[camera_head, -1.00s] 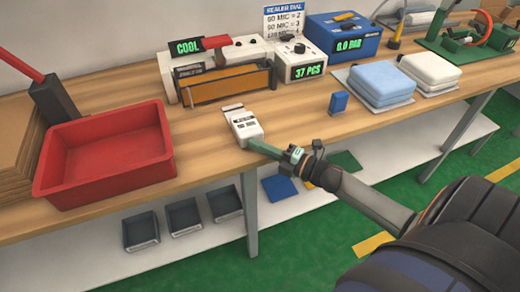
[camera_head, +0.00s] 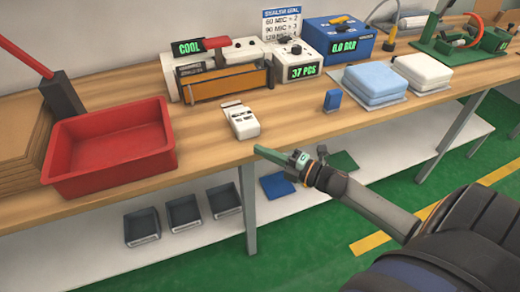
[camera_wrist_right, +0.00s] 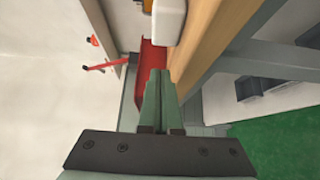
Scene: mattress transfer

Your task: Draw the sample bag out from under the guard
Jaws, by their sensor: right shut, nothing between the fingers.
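The amber guard (camera_head: 226,82) spans the front of the white sealer (camera_head: 215,58), whose display reads COOL. I cannot make out a sample bag under it. My right gripper (camera_head: 262,151) is shut and empty, just off the bench's front edge, short of the sealer and guard. It also shows in the right wrist view (camera_wrist_right: 157,73), with its fingers together. A small white device (camera_head: 241,120) lies on the bench close in front of the right gripper, with a gap between them. My left gripper is not in view.
A red tray (camera_head: 110,178) stands at the left of the wooden bench (camera_head: 205,135). A 37 PCS box (camera_head: 303,68), a small blue block (camera_head: 333,101), a blue stack (camera_head: 374,83) and a white stack (camera_head: 424,72) stand to the right. Bare bench lies around the white device.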

